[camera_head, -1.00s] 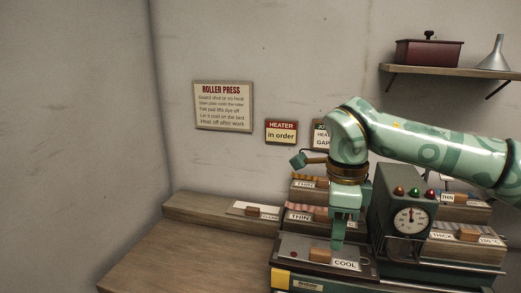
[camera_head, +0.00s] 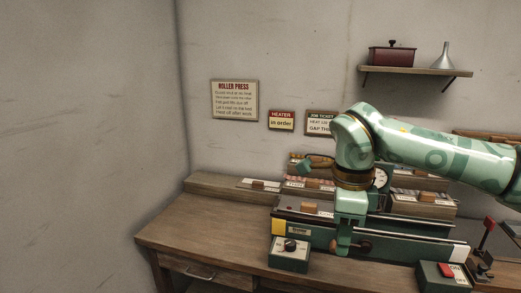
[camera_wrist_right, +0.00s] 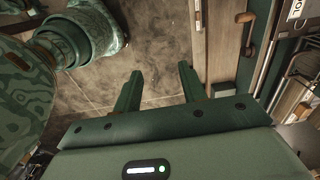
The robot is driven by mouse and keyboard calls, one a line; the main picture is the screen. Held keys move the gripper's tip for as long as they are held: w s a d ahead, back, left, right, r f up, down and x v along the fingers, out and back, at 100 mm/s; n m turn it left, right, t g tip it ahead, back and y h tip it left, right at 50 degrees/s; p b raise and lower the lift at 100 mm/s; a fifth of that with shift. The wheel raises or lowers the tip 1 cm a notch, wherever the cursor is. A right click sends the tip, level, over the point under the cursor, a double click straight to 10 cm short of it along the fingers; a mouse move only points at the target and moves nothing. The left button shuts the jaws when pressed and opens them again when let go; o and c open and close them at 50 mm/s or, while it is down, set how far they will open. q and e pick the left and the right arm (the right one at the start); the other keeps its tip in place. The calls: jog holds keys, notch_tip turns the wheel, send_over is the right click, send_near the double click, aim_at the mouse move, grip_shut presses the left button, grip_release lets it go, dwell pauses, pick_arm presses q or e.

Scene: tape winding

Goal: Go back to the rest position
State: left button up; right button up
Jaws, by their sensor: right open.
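My right gripper (camera_head: 346,240) hangs pointing down in front of the roller press (camera_head: 400,240) in the head view. In the right wrist view its two fingers (camera_wrist_right: 160,75) are spread apart with only the floor (camera_wrist_right: 105,85) between them, so it is open and empty. The wooden bench front (camera_wrist_right: 222,45) lies to the right of the fingers in that view, apart from them. My left gripper is in neither view. My right forearm hides part of the press and its gauge.
A control box with a black knob (camera_head: 289,254) stands at the bench front, left of the gripper. A red-switch box (camera_head: 445,274) and a red-handled lever (camera_head: 486,236) are at right. Labelled trays stand behind the press. The bench's left part (camera_head: 195,225) is clear.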

jog(key=w+a+f+m+g+y, duration=0.1)
jog(key=a+f+m+y, duration=0.8)
jog(key=a+f+y, duration=0.65)
jog(key=s+d+f+m+t+h, duration=0.1)
jog(key=d+f+m+t+h, duration=0.35)
jog(key=f+m, duration=0.75)
jog(key=s+d+f+m+t+h, duration=0.1)
jog(key=d+f+m+t, duration=0.5)
jog(key=f+m+t, duration=0.5)
jog(key=s+d+f+m+g+h+p, duration=0.1)
jog(key=s+d+f+m+g+h, duration=0.3)
jog(key=s+f, duration=0.65)
jog(key=s+d+f+m+g+h, duration=0.3)
jog(key=s+d+f+m, duration=0.25)
jog(key=s+f, duration=0.5)
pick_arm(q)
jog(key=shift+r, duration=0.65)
pick_arm(e)
jog(key=s+d+f+m+g+h, duration=0.1)
jog(key=s+d+f+m+g, duration=0.1)
jog(key=s, duration=0.8)
jog(key=s+d+f+m+g+h, duration=0.1)
jog(key=s+f+g, duration=0.1)
jog(key=s, duration=0.9)
jog(key=s+d+f+m+g+h, duration=0.1)
jog(key=s+d+f+m+g, duration=0.1)
jog(key=s, duration=0.9)
jog(key=shift+d+f+m+g, duration=0.3)
jog(key=shift+m+g, duration=0.05)
jog(key=shift+g, duration=0.4)
